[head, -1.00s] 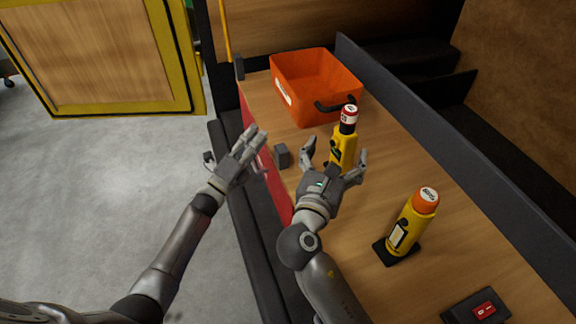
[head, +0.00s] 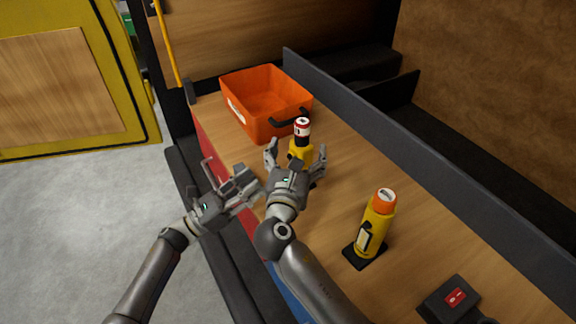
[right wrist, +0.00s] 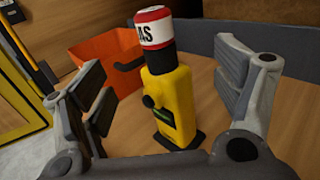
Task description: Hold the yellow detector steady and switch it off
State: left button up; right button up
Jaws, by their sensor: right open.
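The yellow detector (head: 299,151) stands upright on the bench, with a black neck and a red-and-white cap. In the right wrist view the detector (right wrist: 171,97) shows a dark knob and a green strip on its front, and its cap reads "AS". My right gripper (head: 297,158) is open, with its fingers spread on either side of the detector and a visible gap to each side in the wrist view. My left gripper (head: 246,184) is lower and to the left, near the bench's front edge, apart from the detector. Its opening is unclear.
An orange bin (head: 262,105) with a black handle stands behind the detector. An orange-capped yellow canister (head: 376,225) stands on a black base to the right. A dark box with a red switch (head: 455,297) is nearer. A dark rail (head: 420,155) runs along the bench's back.

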aim_at(300, 142)
jog(key=w, duration=0.4)
jog(key=w+d, duration=0.1)
jog(key=w, duration=0.1)
jog(key=shift+s, duration=0.1)
jog(key=c, duration=1.2)
jog(key=o, duration=1.2)
jog(key=shift+s+a, duration=0.1)
jog(key=s+a, duration=0.1)
jog(key=s, duration=1)
jog(key=shift+s+a, duration=0.35)
